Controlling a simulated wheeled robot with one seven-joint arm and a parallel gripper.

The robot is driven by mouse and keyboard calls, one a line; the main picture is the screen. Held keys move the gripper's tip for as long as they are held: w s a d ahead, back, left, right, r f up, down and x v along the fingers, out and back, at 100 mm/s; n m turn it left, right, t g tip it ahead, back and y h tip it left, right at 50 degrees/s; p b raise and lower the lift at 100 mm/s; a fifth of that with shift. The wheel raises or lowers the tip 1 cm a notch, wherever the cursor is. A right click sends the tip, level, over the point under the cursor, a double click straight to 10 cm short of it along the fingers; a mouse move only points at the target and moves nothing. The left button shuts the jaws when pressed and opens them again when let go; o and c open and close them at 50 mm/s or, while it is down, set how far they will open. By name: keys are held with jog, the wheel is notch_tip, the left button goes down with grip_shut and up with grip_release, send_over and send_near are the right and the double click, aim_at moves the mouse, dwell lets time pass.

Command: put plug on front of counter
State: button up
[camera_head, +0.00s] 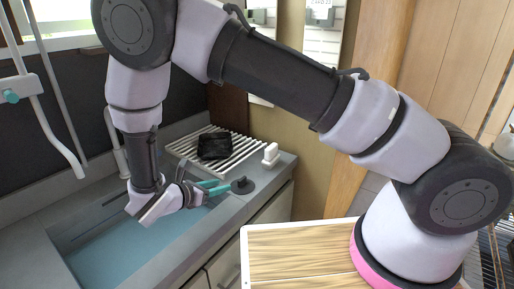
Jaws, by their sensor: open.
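The plug (242,186), a small black disc with a raised knob, sits on the grey counter (262,187) at the right end of the sink. My gripper (226,187) reaches in from the left, low over the sink's right edge. Its teal fingers are open and point at the plug. The fingertips appear just beside the plug's left side; I cannot tell whether they touch it. Nothing shows between the fingers.
The sink basin (125,250) lies below and left of my gripper. A slatted rack (240,151) with a black tray (214,146) stands behind the plug. A white object (270,154) stands at the rack's right. The counter's front edge is clear.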

jog(key=w+d+r+m+g+y, duration=0.1)
jog(key=d+r+m+g+y, duration=0.1)
jog(key=d+r+m+g, duration=0.55)
jog(key=w+d+r+m+g+y, duration=0.2)
jog(key=d+r+m, duration=0.85)
jog(key=r, duration=0.55)
jog(key=s+d+r+m+t+y, duration=0.6)
jog(key=s+d+r+m, duration=0.5)
jog(key=r, duration=0.5)
jog(key=d+m, duration=0.2)
jog(key=m, duration=0.1)
jog(key=shift+s+d+r+y, duration=0.15)
jog(key=shift+s+r+y, duration=0.05)
jog(key=shift+y, duration=0.2)
jog(key=shift+t, duration=0.25)
